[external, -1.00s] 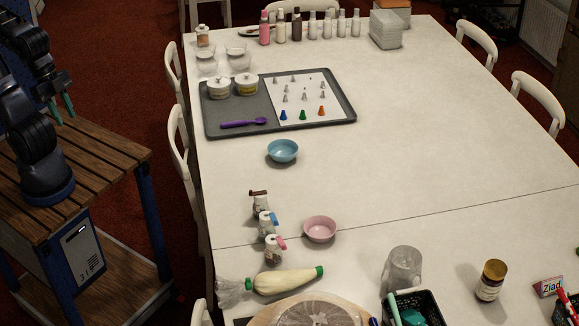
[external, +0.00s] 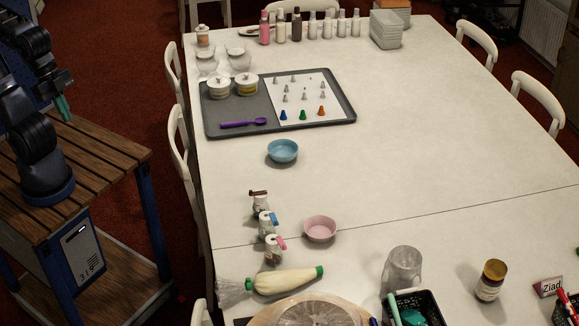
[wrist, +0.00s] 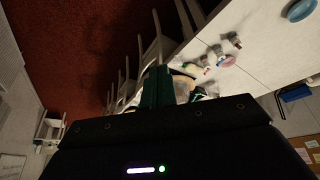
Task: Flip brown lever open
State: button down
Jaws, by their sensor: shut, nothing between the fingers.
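Three small shakers stand in a row on the table's left side in the external view. The back one has a brown lever (external: 258,193) on top, which looks flat across the lid. The middle one has a blue lever (external: 268,217) and the front one a pink lever (external: 276,242); both look tilted up somewhat. The shakers (wrist: 222,54) also show small in the wrist view. My gripper (external: 63,106) has green fingers, is shut and empty, and hangs over the wooden cart at the left, well away from the shakers.
A pink bowl (external: 320,230) stands right of the shakers, and a piping bag (external: 287,280) lies in front. A blue bowl (external: 283,151) and a grey tray (external: 350,112) are further back. White chairs (external: 181,150) line the table's left edge.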

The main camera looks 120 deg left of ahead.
jog(key=w+a+r+n+g, duration=0.1)
jog(key=w+a+r+n, duration=0.15)
jog(key=w, duration=0.55)
jog(key=n+g+h, duration=0.3)
jog(key=n+g, duration=0.1)
jog(key=n, duration=0.4)
send_over(258, 191)
jog(key=d, duration=0.7)
notch_tip(258, 191, down, 12)
jog(key=w+a+f+n+g+h, duration=0.1)
jog(key=w+a+f+n, duration=0.1)
jog(key=a+f, duration=1.3)
jog(key=shift+f+n, duration=0.3)
jog(key=shift+n, duration=0.55)
jog(key=d+f, duration=0.2)
jog(key=f, duration=0.1)
jog(key=s+d+f, duration=0.1)
jog(key=d+f, duration=0.1)
jog(key=f, duration=0.1)
jog(key=s+d+f, duration=0.1)
jog(key=d+f, duration=0.1)
jog(key=f, duration=0.1)
jog(key=shift+d+f, duration=0.15)
jog(key=shift+s+d, duration=0.15)
jog(key=shift+d, duration=0.4)
